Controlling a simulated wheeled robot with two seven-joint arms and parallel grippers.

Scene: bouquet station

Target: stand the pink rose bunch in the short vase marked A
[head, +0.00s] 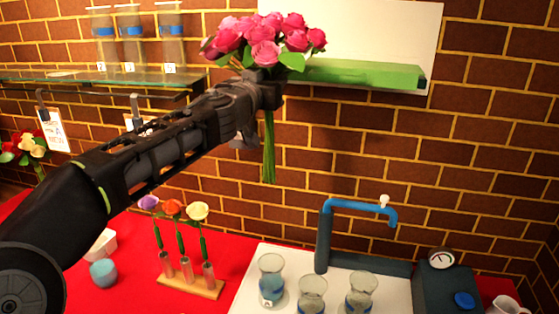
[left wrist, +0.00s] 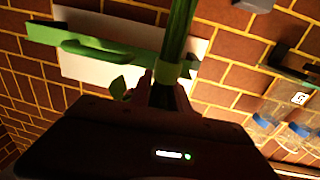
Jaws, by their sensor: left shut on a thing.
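The pink rose bunch (head: 265,42) is held upright, high in front of the brick wall, with its green stems (head: 269,150) hanging below my left gripper (head: 268,90). My left gripper is shut on the bunch; the stems also show in the left wrist view (left wrist: 180,35). Three short glass vases stand on the white board below. The left vase (head: 271,280) has a pale tag with a mark that looks like A. The middle vase (head: 312,296) and the right vase (head: 361,292) show no readable letter. The right gripper is not in view.
A blue tap (head: 358,205) rises behind the vases, beside a dark box with a gauge (head: 441,258). A wooden stand (head: 190,287) with three single flowers is on the red table (head: 138,290). A glass shelf (head: 90,78) holds tall vases. A green ledge (head: 355,74) is behind the roses.

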